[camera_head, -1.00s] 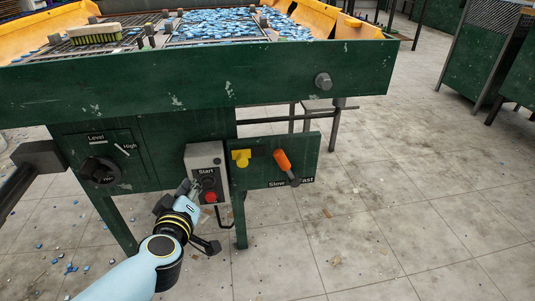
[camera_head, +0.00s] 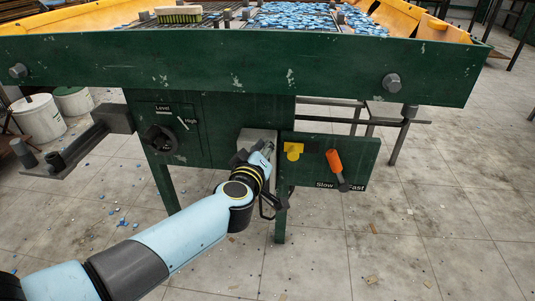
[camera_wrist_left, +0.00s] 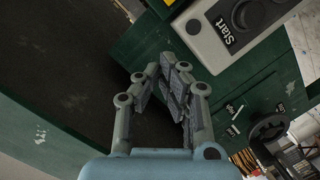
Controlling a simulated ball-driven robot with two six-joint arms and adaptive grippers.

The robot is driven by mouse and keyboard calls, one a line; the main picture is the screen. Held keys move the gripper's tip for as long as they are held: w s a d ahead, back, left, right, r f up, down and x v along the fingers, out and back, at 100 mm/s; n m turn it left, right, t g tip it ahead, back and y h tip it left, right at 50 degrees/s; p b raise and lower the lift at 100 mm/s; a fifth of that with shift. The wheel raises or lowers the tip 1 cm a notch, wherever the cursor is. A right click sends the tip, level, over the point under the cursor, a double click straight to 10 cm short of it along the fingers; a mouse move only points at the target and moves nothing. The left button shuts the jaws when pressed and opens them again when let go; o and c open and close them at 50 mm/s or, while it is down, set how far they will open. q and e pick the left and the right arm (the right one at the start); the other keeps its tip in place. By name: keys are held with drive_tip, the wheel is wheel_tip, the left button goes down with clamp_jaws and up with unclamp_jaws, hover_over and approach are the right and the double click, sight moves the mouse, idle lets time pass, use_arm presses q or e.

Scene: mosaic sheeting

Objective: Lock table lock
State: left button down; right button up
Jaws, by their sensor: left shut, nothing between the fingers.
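The green table (camera_head: 230,62) stands ahead, with a control panel under its front beam. No part is labelled as a lock, so I cannot tell which one it is. The panel has a black knob (camera_head: 160,140) marked Level and High, a yellow part (camera_head: 293,150), and an orange-handled lever (camera_head: 334,161) over Slow and Fast. My left gripper (camera_head: 264,149) is shut and empty in front of the grey Start box (camera_head: 254,135), hiding most of it. In the left wrist view the shut fingers (camera_wrist_left: 175,75) are beside the Start box (camera_wrist_left: 235,30). My right gripper is out of view.
A dark metal bar (camera_head: 75,149) with a block end juts out at the table's left. White buckets (camera_head: 38,119) stand behind it. A brush (camera_head: 180,15) and blue mosaic pieces (camera_head: 295,18) lie on top. Table legs stand below; the floor at right is mostly clear.

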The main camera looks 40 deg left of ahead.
sight(293, 152)
use_arm(q)
drive_tip(key=b+x, duration=0.1)
drive_tip(key=x, duration=0.1)
drive_tip(key=b+x, duration=0.1)
drive_tip(key=x, duration=0.2)
drive_tip(key=f+x, duration=0.1)
drive_tip(key=x, duration=0.1)
drive_tip(key=shift+w+b, duration=0.1)
drive_tip(key=shift+b, duration=0.3)
drive_tip(key=d+f+b, duration=0.1)
drive_tip(key=w+d+f+b, duration=0.1)
drive_tip(key=shift+w+d, duration=0.1)
drive_tip(key=shift+d, duration=0.15)
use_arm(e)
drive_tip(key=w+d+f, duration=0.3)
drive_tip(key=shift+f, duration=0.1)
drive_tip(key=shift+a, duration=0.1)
